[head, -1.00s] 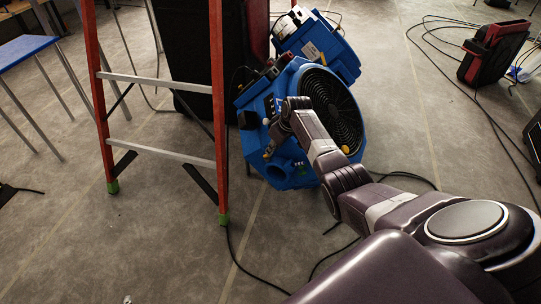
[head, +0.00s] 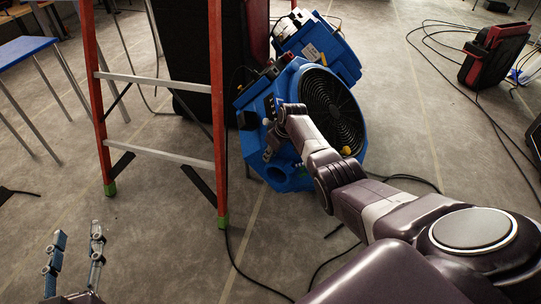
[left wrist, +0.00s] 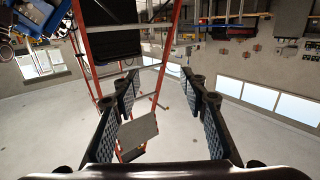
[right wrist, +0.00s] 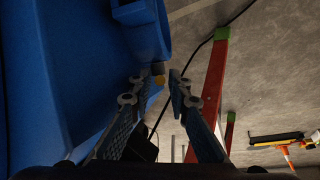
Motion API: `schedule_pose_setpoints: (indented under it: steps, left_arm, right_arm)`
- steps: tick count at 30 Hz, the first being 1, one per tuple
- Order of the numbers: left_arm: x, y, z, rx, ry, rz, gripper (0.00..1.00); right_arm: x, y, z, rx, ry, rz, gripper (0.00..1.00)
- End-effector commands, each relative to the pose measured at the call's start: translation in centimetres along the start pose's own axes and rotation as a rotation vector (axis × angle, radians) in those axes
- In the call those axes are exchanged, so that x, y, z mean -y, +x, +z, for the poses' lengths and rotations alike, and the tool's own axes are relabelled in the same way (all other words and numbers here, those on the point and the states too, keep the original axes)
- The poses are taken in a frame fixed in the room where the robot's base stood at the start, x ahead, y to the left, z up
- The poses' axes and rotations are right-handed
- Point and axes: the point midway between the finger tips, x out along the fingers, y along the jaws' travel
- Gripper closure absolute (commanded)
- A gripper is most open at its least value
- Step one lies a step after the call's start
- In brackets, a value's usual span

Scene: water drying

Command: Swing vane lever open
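The blue blower (head: 290,177) stands on the floor behind the ladder's right side, with a round black grille. My right gripper (head: 271,150) is at its front left face, above the round blue outlet (head: 280,173). In the right wrist view, a small dark lever with a yellow end (right wrist: 158,76) shows at the fingertips of the right gripper (right wrist: 160,80). The fingers are apart, one on each side of it; I cannot tell whether they touch it. My left gripper (head: 75,245) is open and empty at the lower left; it also shows open in the left wrist view (left wrist: 160,85).
An orange stepladder (head: 217,110) stands between my left gripper and the blower. A second blue blower (head: 325,45) is behind the first. Black cables (head: 405,177) lie on the floor. A red and black case (head: 493,55) stands at right. A blue table (head: 22,50) is at left.

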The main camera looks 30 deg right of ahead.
Motion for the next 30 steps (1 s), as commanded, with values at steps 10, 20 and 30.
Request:
schedule_pose_setpoints:
  steps: [10,20,30]
  left_arm:
    - [0.0,0.0,-0.1,-0.006,0.0,0.0,0.6]
    - [0.0,0.0,-0.2,-0.004,0.0,0.0,0.6]
    - [0.7,-1.2,4.7,0.224,0.003,-0.014,0.6]
  right_arm:
    - [0.0,0.0,0.0,0.0,0.0,0.0,0.92]
    - [0.0,0.0,0.0,0.0,0.0,0.001,1.0]
    - [0.4,-0.1,0.0,-0.008,0.015,0.04,1.0]
